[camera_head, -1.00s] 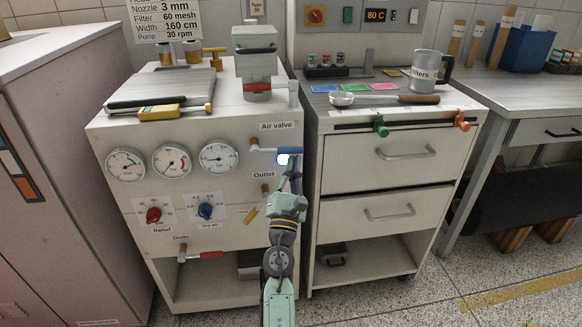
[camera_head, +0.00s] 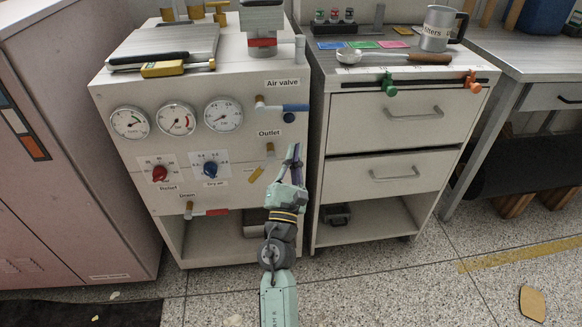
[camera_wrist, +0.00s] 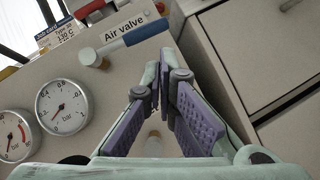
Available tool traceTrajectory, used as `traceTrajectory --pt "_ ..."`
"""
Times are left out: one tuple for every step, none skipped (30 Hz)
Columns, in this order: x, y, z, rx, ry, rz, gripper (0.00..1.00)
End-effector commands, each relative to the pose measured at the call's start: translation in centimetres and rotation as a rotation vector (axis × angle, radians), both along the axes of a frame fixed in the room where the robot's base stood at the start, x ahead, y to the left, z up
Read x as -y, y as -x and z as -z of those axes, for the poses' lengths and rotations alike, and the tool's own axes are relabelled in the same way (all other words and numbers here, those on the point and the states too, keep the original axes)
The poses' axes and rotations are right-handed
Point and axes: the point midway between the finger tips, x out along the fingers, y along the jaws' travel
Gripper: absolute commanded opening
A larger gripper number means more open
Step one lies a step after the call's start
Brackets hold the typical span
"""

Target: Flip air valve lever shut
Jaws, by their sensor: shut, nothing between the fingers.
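The air valve lever (camera_head: 287,107) has a blue handle. It points right, roughly level, from a brass fitting (camera_head: 260,102) on the white cabinet's front, under the "Air valve" label (camera_head: 283,83). In the wrist view the blue handle (camera_wrist: 146,33) lies at the top, beyond my fingertips, with its pale fitting at its left. My gripper (camera_head: 294,150) is below the lever, by the cabinet's right edge, apart from it. In the wrist view my gripper (camera_wrist: 160,72) has its purple-padded fingers brought together at the tips, with nothing held.
Gauges (camera_head: 177,119), a red knob (camera_head: 159,173) and a blue knob (camera_head: 210,170) are farther left. The drawer cabinet (camera_head: 392,118) stands close on the right. The floor in front is open.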

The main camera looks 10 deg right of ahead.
Motion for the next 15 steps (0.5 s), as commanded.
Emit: traceTrajectory --pt "-0.3 0.9 0.6 -0.003 0.001 -0.002 0.00" --pt "-0.5 1.3 0.8 -0.002 0.003 -0.002 0.00" --pt "-0.6 1.7 1.1 -0.003 0.002 0.000 0.00" --pt "-0.7 2.1 1.3 -0.003 0.000 -0.001 0.00" --pt "-0.8 2.3 1.5 -0.003 0.001 -0.001 0.00" --pt "-0.9 2.7 1.6 -0.001 0.001 -0.002 0.00" --pt "-0.9 2.9 1.7 0.000 0.001 -0.001 0.00" --pt "-1.0 3.0 1.8 -0.001 0.001 -0.001 0.00" --pt "-1.0 3.2 1.8 0.000 0.001 -0.001 0.00" --pt "-1.0 3.3 1.9 0.002 0.000 -0.001 0.00" --pt "-1.1 3.3 1.9 0.002 0.000 -0.001 0.00" --pt "-1.1 3.4 1.9 0.002 0.000 -0.001 0.00" --pt "-1.1 3.4 1.9 0.003 0.000 -0.001 0.00" --pt "-1.1 3.4 1.9 0.003 0.000 -0.001 0.00" --pt "-1.1 3.4 1.9 0.003 0.000 -0.001 0.00"
